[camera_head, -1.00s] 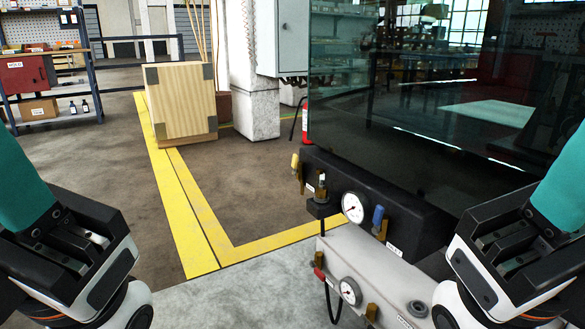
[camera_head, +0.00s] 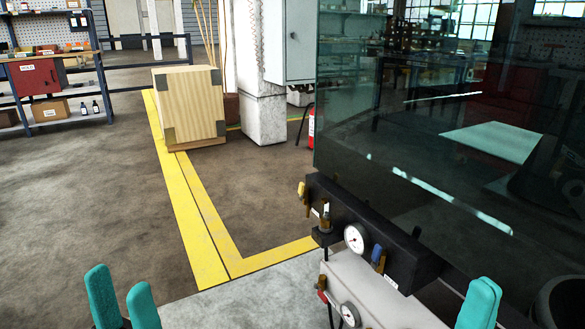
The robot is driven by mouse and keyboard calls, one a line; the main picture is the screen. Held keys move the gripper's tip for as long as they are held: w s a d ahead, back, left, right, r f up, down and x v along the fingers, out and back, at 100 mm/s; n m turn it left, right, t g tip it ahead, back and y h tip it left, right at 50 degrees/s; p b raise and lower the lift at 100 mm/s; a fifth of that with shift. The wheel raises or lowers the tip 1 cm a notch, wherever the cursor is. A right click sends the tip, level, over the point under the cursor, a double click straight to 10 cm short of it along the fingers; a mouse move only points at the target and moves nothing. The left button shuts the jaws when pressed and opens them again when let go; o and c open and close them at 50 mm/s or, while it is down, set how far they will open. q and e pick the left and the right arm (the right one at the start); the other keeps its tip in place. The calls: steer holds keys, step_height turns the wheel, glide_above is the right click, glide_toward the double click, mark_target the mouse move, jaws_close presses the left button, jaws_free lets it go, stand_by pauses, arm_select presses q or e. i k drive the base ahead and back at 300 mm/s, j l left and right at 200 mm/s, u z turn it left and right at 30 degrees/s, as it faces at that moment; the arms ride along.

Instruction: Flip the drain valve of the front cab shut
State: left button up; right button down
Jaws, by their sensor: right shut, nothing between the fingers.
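The glass-fronted cab (camera_head: 430,130) fills the right side. A black block (camera_head: 415,262) runs along its lower edge with a white gauge (camera_head: 355,239), a blue-handled valve (camera_head: 377,254) and a yellow-handled valve (camera_head: 302,190). A grey block (camera_head: 385,295) sits below it with a second gauge (camera_head: 350,314) and a red-handled valve (camera_head: 322,296). The labels are too small to read, so I cannot tell which is the drain valve. My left gripper (camera_head: 122,290) is open and empty at the lower left, far from the valves. My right gripper (camera_head: 480,300) is shut and empty, right of the blocks.
A shelf rack (camera_head: 70,70) is at the back left. A grey cabinet (camera_head: 288,40) and a red extinguisher (camera_head: 311,127) are behind the cab.

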mark_target(301, 189)
steer(key=i+j, duration=0.15)
steer(key=j, duration=0.2)
steer(key=i+j, duration=0.15)
steer(key=j, duration=0.2)
steer(key=i+j+z, duration=0.1)
steer(key=j, duration=0.25)
steer(key=i+j, duration=0.15)
steer(key=j, duration=0.25)
steer(key=i+j, duration=0.15)
steer(key=j, duration=0.2)
steer(key=i+l+z, duration=0.1)
steer(key=i, duration=0.3)
steer(key=i+l, duration=0.2)
steer(key=i, duration=0.25)
steer(key=z, duration=0.05)
